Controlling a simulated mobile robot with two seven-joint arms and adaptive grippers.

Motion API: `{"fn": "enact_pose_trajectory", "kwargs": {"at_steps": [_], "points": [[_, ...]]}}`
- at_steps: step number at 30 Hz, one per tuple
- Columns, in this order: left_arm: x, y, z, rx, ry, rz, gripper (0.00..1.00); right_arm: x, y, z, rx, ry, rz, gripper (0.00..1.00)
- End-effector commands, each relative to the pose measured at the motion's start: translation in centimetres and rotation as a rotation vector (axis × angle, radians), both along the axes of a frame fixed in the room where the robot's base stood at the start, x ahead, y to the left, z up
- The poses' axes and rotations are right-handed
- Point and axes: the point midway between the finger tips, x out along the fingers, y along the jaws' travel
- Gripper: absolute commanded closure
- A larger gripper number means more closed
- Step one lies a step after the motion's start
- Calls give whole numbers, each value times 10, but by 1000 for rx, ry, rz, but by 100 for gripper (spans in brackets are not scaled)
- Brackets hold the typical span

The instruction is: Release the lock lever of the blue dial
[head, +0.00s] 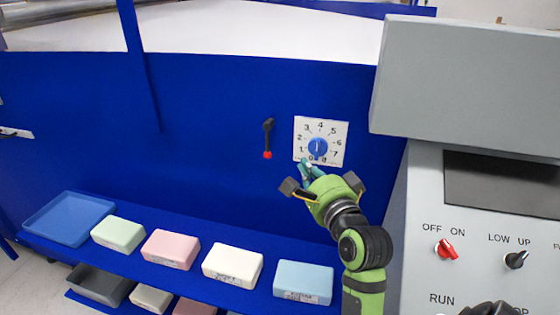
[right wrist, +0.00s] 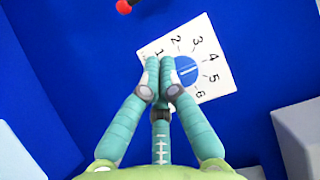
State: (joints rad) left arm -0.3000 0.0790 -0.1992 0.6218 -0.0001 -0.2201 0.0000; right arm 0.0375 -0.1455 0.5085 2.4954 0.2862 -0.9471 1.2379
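The blue dial (head: 317,148) sits on a white square plate numbered around its edge, on the blue wall panel. In the right wrist view the dial (right wrist: 187,72) is partly covered by my fingers. A black lever with a red tip (head: 267,140) is on the panel left of the plate, its red end hanging down. Its red tip (right wrist: 124,6) shows at the top edge of the right wrist view. My right gripper (head: 306,167) is in front of the plate's lower left corner, its fingers (right wrist: 160,62) together with nothing seen between them. Contact with the dial cannot be told.
A blue shelf below holds a blue tray (head: 65,238) and a row of green, pink, cream and light blue (head: 303,281) foam blocks. A grey machine with a red switch (head: 447,248) and a black switch (head: 516,259) stands at right. The panel left of the lever is mostly clear.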

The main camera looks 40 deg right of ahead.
Motion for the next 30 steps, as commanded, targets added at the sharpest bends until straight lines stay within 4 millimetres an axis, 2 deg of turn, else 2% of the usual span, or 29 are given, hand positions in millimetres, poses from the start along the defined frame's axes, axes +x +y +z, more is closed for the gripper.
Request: {"fn": "enact_pose_trajectory", "kwargs": {"at_steps": [1,4,6,11,15,21,30], "points": [[0,0,-15,0,0,0,59,7,-2,-6,-3,-5,1,100],[0,0,-29,1,0,0,59,18,-6,-5,-2,-6,-2,100],[0,1,-13,1,1,0,59,33,-10,3,2,5,0,100],[0,1,-4,1,1,-1,59,64,-18,3,0,4,0,100],[0,2,5,2,1,-1,59,83,-8,2,3,3,2,100],[0,1,10,2,1,-2,59,97,0,0,1,2,-1,100],[0,1,10,2,1,-2,59,99,1,-1,1,2,-1,100]]}}
